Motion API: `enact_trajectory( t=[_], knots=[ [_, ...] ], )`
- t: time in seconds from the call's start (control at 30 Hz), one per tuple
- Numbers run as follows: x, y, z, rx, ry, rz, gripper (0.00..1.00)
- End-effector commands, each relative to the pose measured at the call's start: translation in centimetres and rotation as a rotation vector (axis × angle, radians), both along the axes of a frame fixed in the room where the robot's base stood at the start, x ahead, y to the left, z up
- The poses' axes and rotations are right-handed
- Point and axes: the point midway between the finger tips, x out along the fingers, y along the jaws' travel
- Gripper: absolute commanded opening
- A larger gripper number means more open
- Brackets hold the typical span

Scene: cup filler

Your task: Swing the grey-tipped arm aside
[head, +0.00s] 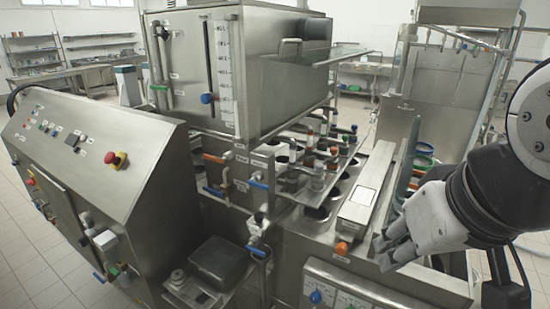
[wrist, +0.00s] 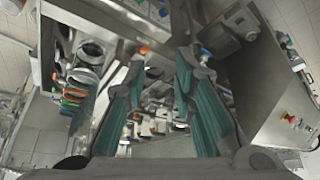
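My gripper (head: 388,246) is at the right in the head view, above the front edge of the steel filler. In the wrist view my gripper (wrist: 160,72) shows two teal-padded fingers apart with nothing held between them. I cannot single out a grey-tipped arm with certainty. Other handles have coloured tips, such as an orange one (head: 213,158) and a blue one (head: 258,184). My arm hides part of the right side.
A long steel box (head: 364,190) lies left of my gripper. Behind it are round cup holes and upright bottles (head: 320,172). A sloped control cabinet (head: 100,140) with a red button stands at the left.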

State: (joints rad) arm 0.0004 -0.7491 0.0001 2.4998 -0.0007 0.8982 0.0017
Motion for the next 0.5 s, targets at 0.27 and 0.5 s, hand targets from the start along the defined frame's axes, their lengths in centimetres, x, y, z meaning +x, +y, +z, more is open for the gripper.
enact_trajectory(
  t=[0.27, 0.5],
  knots=[
    [7.9, -3.1, -0.1, -0.019, -0.112, -0.178, 0.0],
    [19.9, -7.2, -1.2, 0.04, -0.318, -0.364, 0.0]
  ],
)
